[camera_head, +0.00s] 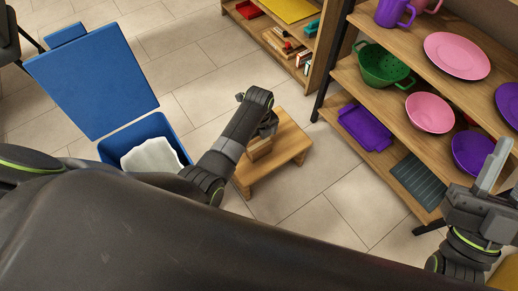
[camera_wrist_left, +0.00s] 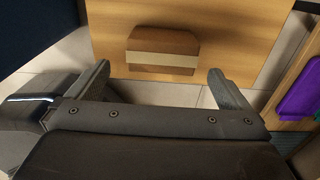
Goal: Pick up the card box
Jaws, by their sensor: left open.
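The card box (camera_head: 259,149) is a small brown box with a paler band, lying on a low wooden stool (camera_head: 291,140). In the left wrist view the box (camera_wrist_left: 163,42) sits on the wooden top, ahead of and between the spread fingers. My left gripper (camera_head: 268,127) is over the stool in the head view, its arm partly hiding the box. In the left wrist view the left gripper (camera_wrist_left: 160,80) is open and empty, apart from the box.
A blue bin (camera_head: 119,151) with a raised lid (camera_head: 92,80) and a white liner stands left of the stool. A wooden shelf unit (camera_head: 405,125) with pink, purple and green dishes stands at the right. Another low shelf (camera_head: 272,38) is behind. Tiled floor between is clear.

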